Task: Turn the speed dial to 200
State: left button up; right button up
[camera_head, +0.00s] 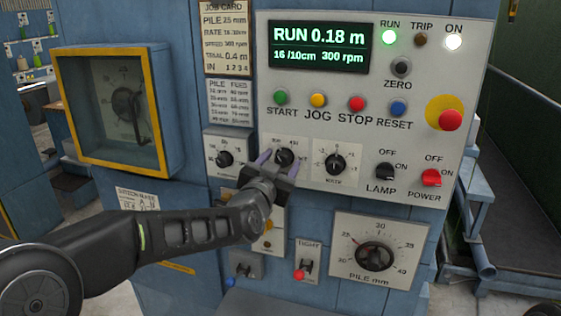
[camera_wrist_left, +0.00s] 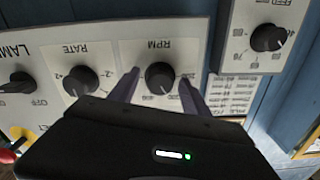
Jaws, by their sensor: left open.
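The speed dial, a black knob on a white plate marked RPM in the left wrist view (camera_wrist_left: 160,75), is in the middle of the control panel and partly hidden by my gripper in the head view (camera_head: 285,156). My left gripper (camera_head: 279,162) is open, with one finger on each side of the knob. In the left wrist view its fingers (camera_wrist_left: 160,81) straddle the knob with gaps; whether they touch it I cannot tell. The green display (camera_head: 320,46) reads RUN 0.18 m, 16/10cm and 300 rpm. My right gripper is not in view.
The rate dial (camera_head: 336,163) is close right of the RPM dial, and the feed dial (camera_head: 225,158) is to its left. Coloured buttons are above. The lamp switch (camera_head: 386,171), red power switch (camera_head: 431,178) and large pile dial (camera_head: 375,255) are to the right and below.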

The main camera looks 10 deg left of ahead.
pick_arm(q)
jog(key=shift+c, duration=0.4)
grip_shut()
jog(key=shift+f, duration=0.1)
jog(key=n+b, duration=0.2)
jog(key=b, duration=0.1)
jog(key=shift+f+n, duration=0.15)
jog(key=shift+n, duration=0.15)
jog(key=n+b, duration=0.2)
jog(key=shift+n+b, duration=0.3)
jog(key=n+b, duration=0.2)
jog(key=n, duration=0.1)
jog(key=shift+r+n+b, duration=0.2)
jog(key=shift+n+b, duration=0.75)
jog(key=shift+n, duration=0.95)
